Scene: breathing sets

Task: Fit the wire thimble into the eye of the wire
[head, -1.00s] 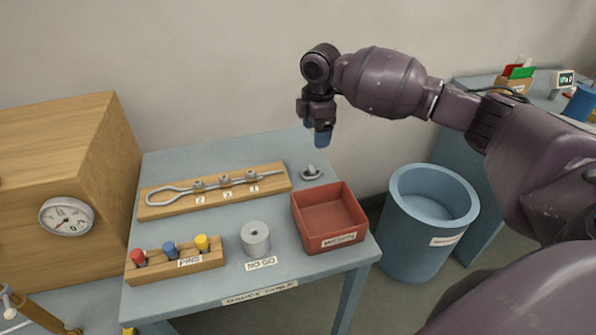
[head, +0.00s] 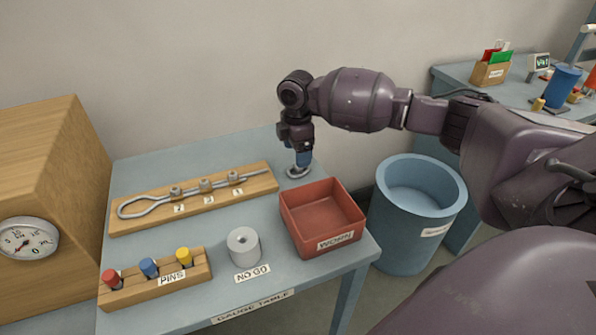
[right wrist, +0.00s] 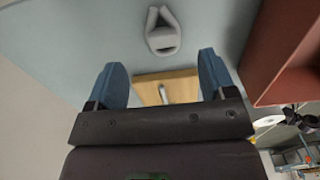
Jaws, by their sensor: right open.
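The wire thimble (head: 298,173) is a small grey piece lying on the blue gauge table (head: 220,290), past the right end of the wooden board. It also shows in the right wrist view (right wrist: 164,38), flat on the table. The wire (head: 150,208) lies on the wooden board (head: 125,226), with its eye at the left end and several clips along it. My right gripper (head: 303,162) points down at the thimble and partly covers it. In the right wrist view its blue fingers (right wrist: 162,72) are apart with nothing held. My left gripper is not visible.
The red WORN tray (head: 320,215) stands close in front of the thimble. The grey NO GO cylinder (head: 243,247) and the PINS block (head: 205,272) are nearer the front edge. A wooden box with a dial (head: 60,170) is at left; a blue bin (head: 405,240) is at right.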

